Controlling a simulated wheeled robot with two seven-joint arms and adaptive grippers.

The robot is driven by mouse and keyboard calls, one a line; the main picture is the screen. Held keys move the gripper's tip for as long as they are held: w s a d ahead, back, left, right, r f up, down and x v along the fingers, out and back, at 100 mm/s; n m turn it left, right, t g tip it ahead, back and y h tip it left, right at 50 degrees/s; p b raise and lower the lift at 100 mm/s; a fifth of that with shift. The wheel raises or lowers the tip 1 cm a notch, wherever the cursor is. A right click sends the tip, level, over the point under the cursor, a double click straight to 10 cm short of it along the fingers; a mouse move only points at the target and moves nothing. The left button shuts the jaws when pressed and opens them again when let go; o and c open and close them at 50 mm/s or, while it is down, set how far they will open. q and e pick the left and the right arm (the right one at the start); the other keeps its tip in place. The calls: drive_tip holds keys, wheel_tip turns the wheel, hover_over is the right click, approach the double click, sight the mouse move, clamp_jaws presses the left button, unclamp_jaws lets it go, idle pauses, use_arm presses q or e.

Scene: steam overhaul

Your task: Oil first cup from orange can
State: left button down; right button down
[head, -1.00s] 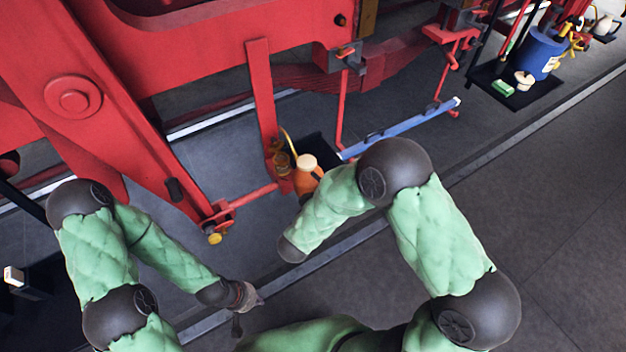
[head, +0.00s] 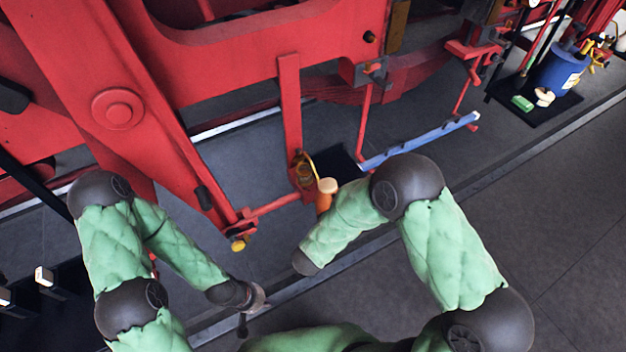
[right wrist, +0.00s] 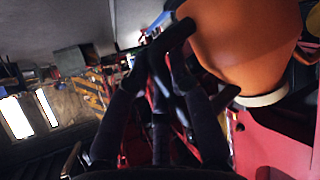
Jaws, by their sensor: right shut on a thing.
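The orange can (head: 324,200) with its cream top shows beside my right forearm in the head view, partly hidden by it. Its thin yellow spout curves up and left beside a brass cup (head: 304,174) at the foot of a red upright bar. I cannot tell whether the spout tip is over the cup. In the right wrist view the can (right wrist: 245,40) is large, against the dark fingers of my right gripper (right wrist: 172,45), which is shut on it. My left gripper (head: 254,305) hangs low, away from the cup; its jaw state is unclear.
A yellow cup-like fitting (head: 238,244) sits at the end of the red linkage. A blue bar (head: 420,140) lies right of the can. A blue bucket (head: 558,72) stands on a dark mat at the back right. The floor at right is clear.

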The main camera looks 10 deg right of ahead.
drive_tip(key=shift+s+f+p, duration=0.1)
drive_tip(key=shift+f+p, duration=0.05)
drive_tip(key=shift+p, duration=0.4)
drive_tip(key=shift+g, duration=0.3)
drive_tip(key=shift+r+n+p, duration=0.2)
drive_tip(key=shift+n+p, duration=0.1)
drive_tip(key=shift+p, duration=0.55)
drive_tip(key=shift+r+g+p, duration=0.2)
drive_tip(key=shift+g+p, duration=0.2)
drive_tip(key=shift+p, duration=0.4)
drive_tip(key=shift+r+n+p, duration=0.25)
drive_tip(key=shift+n+p, duration=0.05)
drive_tip(key=shift+p, duration=0.5)
idle(4.7)
